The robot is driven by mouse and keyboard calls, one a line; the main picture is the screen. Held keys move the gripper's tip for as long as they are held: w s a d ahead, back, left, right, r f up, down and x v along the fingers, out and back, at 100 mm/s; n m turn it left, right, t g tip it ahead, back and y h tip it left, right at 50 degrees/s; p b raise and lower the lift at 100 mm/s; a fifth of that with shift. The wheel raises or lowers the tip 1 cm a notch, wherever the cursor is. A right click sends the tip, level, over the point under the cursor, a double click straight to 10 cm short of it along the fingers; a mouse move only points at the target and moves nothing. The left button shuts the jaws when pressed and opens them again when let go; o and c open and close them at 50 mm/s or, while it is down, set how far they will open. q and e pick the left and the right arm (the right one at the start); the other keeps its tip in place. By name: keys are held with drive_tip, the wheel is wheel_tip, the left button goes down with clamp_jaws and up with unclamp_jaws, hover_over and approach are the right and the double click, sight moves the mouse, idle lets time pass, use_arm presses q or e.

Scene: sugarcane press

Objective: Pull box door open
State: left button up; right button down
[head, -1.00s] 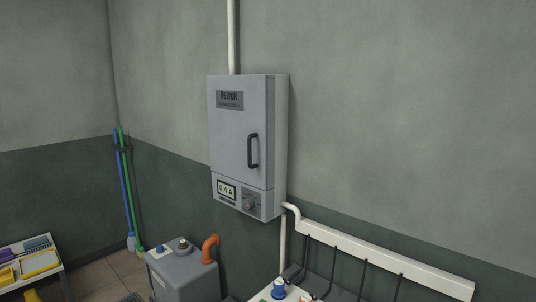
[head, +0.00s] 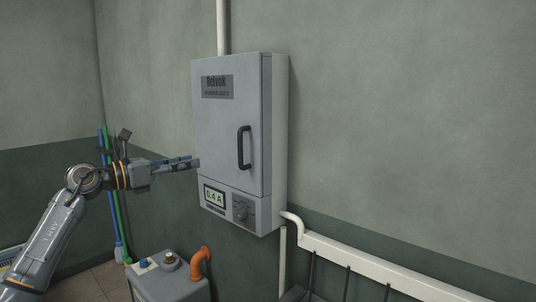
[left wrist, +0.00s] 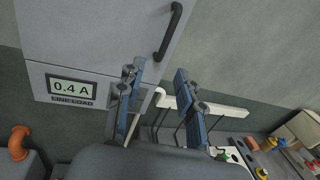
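The grey wall box has a shut door (head: 228,125) with a black upright handle (head: 244,148) on its right side. Below the door, a panel shows a display (head: 214,196) reading 0.4 A and a knob. My left gripper (head: 196,162) is in front of the box's left edge in the head view, apart from the handle. In the left wrist view the two blue fingers of the left gripper (left wrist: 158,82) are spread apart with nothing between them. The handle (left wrist: 169,32) is beyond them, at the top. My right gripper is not in view.
A grey tank (head: 170,280) with an orange pipe (head: 201,262) stands below the box. A white conduit (head: 222,28) rises above the box. A white rail (head: 370,262) runs along the wall to the right. The wall right of the box is clear.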

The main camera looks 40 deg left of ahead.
sight(235, 149)
use_arm(q)
drive_tip(key=shift+m, duration=0.4)
drive_tip(key=shift+d+r+p+x, duration=0.25)
drive_tip(key=shift+p+x, duration=1.15)
drive_tip(key=shift+x, duration=0.9)
drive_tip(key=shift+d+r+p+x, duration=0.1)
drive_tip(key=shift+r+p+x, duration=0.1)
drive_tip(key=shift+p+x, duration=1.65)
drive_tip(key=shift+d+r+p+x, duration=0.25)
drive_tip(key=shift+p+x, duration=0.7)
drive_tip(key=shift+x, duration=1.85)
drive_tip(key=shift+s, duration=0.2)
clamp_jaws()
